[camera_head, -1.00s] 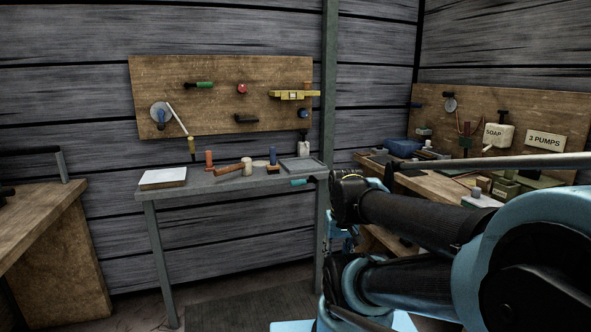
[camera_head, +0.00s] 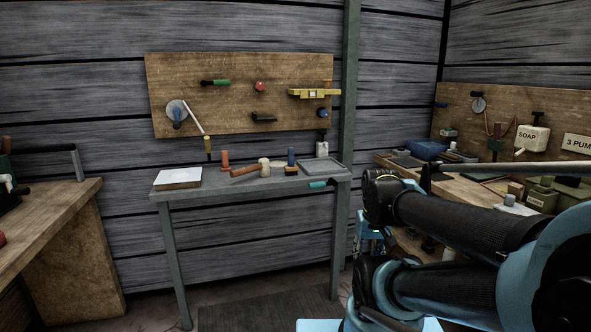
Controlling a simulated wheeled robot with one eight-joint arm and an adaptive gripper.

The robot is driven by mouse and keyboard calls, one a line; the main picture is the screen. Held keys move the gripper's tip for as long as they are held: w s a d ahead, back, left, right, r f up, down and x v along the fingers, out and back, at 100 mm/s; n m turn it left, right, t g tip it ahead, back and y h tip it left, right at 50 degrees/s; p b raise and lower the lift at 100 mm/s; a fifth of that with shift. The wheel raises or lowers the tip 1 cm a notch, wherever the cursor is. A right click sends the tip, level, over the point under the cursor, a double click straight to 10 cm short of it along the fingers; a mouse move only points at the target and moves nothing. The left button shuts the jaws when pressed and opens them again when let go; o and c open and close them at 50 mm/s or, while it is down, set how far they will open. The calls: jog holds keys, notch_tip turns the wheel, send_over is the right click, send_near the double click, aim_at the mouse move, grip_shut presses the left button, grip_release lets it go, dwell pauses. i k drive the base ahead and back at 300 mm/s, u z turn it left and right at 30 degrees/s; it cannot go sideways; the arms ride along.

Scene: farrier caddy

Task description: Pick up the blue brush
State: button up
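A small upright blue piece on a brown block, which looks like the blue brush (camera_head: 291,157), stands on the grey table (camera_head: 228,184) near its back right. It is small in the view, so I cannot make out bristles. My arm fills the lower right of the view, to the right of the table and well apart from the blue piece. I cannot make out my gripper's fingers anywhere in the view.
A mallet (camera_head: 250,170), an orange-red handled item (camera_head: 225,160), a white pad (camera_head: 178,178) and a grey tray (camera_head: 320,167) share the table. A teal handle (camera_head: 322,183) is at its front edge. Wooden benches stand left (camera_head: 60,212) and right; a post (camera_head: 349,90) rises behind.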

aim_at(292, 169)
jog(key=i, duration=0.85)
jog(key=u, duration=0.05)
